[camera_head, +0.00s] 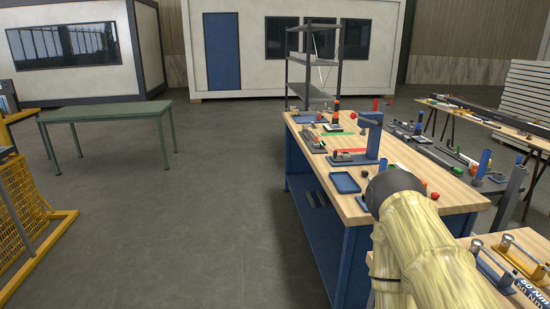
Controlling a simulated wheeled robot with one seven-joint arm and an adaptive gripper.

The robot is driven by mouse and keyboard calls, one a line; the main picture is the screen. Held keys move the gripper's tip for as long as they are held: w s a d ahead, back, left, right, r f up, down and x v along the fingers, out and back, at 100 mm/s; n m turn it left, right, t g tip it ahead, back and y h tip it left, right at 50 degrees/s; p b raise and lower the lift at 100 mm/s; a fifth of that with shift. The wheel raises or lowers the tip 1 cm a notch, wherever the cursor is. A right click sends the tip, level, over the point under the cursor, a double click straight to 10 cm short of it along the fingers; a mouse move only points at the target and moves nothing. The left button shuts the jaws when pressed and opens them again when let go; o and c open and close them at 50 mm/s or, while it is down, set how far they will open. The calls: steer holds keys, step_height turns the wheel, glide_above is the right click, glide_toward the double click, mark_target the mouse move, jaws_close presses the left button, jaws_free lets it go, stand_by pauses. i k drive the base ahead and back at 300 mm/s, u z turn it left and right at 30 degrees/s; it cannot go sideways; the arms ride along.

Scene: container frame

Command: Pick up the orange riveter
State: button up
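No riveter can be made out for certain. Small orange-red items show on the blue workbench (330,240), one of them an orange-topped item (336,104) at its far end; they are too small to identify. My arm, in a pale yellow cover with a dark rounded joint, rises at the lower right and hides part of the workbench's near right side. My gripper is not visible, so whether it is open or shut does not show.
A blue tray (344,182) and a blue upright stand (371,135) are on the workbench. A second wooden table with tools (525,240) is at the lower right. A green table (105,112) and yellow mesh fence (22,215) stand left. The grey floor between is clear.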

mark_target(335, 115)
steer(key=u, duration=0.5)
steer(key=i, duration=1.6)
steer(key=u, duration=0.5)
steer(key=i, duration=3.45)
steer(key=z, duration=0.8)
steer(key=i, duration=1.35)
steer(key=z, duration=1.65)
steer(key=i, duration=1)
steer(key=z, duration=0.6)
